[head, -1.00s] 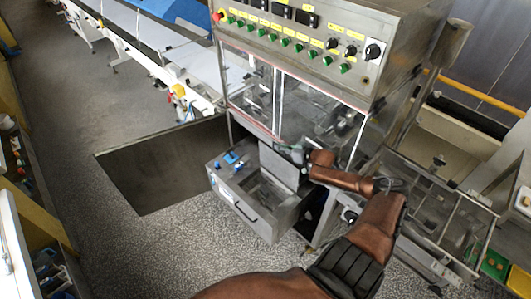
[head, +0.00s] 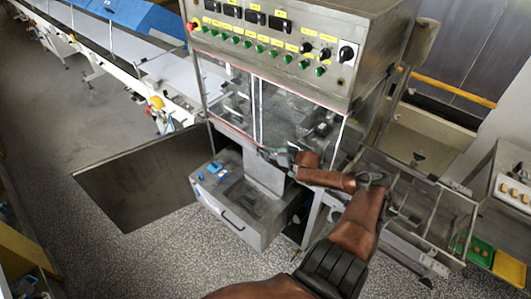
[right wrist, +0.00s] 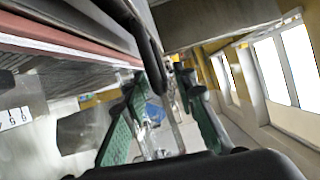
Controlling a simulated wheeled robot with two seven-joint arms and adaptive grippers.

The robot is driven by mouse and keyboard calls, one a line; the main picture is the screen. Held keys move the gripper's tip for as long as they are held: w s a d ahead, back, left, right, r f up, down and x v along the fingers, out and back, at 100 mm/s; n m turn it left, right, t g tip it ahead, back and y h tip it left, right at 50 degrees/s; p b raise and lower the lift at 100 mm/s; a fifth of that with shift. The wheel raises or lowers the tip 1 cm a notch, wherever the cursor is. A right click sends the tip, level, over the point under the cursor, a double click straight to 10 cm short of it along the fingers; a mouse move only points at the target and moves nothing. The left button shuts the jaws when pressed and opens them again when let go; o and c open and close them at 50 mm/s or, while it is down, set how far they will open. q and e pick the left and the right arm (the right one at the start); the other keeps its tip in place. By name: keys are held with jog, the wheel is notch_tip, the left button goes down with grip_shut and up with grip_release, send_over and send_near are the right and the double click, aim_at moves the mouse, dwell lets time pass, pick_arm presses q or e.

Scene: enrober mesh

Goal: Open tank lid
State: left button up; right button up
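The tank (head: 225,212) is a grey metal box with a front handle, low in the machine. A flat grey plate (head: 264,172), which looks like its lid, stands raised at the back of the box, and the recess before it is exposed. My right gripper (head: 280,155) is at the top edge of this plate. In the right wrist view the green fingers of the right gripper (right wrist: 162,82) are apart. A thin bar passes between them in that picture; I cannot tell whether they touch it. My left gripper is not in view.
A control panel (head: 262,40) with green knobs overhangs the clear-windowed cabinet (head: 225,92). A large dark door (head: 140,180) stands open at left. A wire-mesh frame (head: 425,205) is at right, close to my arm. Speckled floor (head: 170,255) is free in front.

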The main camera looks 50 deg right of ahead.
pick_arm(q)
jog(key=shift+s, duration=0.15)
pick_arm(e)
jog(key=shift+w+a, duration=0.1)
jog(key=shift+r, duration=0.15)
notch_tip(320, 180, up, 10)
jog(key=shift+f, duration=0.1)
dwell(0.6)
